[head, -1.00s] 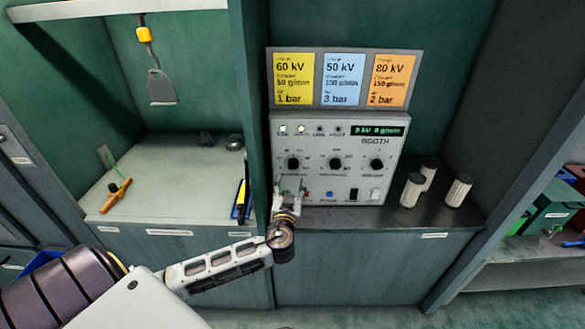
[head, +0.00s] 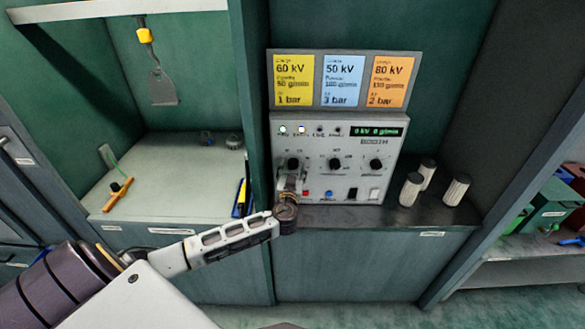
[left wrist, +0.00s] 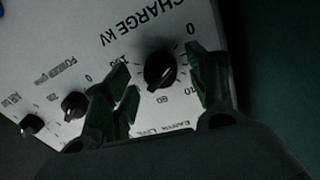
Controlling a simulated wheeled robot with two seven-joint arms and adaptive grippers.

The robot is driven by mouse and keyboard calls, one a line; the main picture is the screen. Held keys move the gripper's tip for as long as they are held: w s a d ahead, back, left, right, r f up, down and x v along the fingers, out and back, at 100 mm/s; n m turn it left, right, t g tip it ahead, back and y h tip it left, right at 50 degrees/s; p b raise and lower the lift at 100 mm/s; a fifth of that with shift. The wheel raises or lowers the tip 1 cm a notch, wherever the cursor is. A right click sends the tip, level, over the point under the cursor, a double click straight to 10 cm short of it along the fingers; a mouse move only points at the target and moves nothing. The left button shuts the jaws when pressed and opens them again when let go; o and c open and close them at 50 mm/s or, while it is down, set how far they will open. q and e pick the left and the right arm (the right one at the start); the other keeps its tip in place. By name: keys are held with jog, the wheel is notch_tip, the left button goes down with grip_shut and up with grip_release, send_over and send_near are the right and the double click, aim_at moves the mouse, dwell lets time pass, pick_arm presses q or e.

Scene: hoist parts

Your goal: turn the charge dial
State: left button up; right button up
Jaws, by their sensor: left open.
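The charge dial (head: 293,163) is the leftmost of three black knobs on the grey booth control panel (head: 362,190). In the left wrist view the black charge dial (left wrist: 160,70) sits under the lettering "CHARGE kV", which appears upside down. My left gripper (head: 290,178) is at the panel, just below the dial in the head view. In the left wrist view its open fingers (left wrist: 157,67) stand on either side of the dial. I cannot tell whether they touch it. The panel's display (head: 377,132) seems to read 0 kV, 0 g/min. My right gripper is not in view.
Two more knobs, (head: 335,163) and (head: 376,164), sit to the right on the panel, with buttons and switches below. Yellow, blue and orange cards (head: 342,81) hang above. Several pale cylinders (head: 411,190) stand right of the panel. A divider wall is close on the left.

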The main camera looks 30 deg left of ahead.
pick_arm(q)
jog(key=shift+w+a, duration=0.3)
jog(key=shift+w, duration=0.25)
jog(key=c, duration=1)
jog(key=shift+f, duration=0.1)
jog(key=shift+c, duration=0.2)
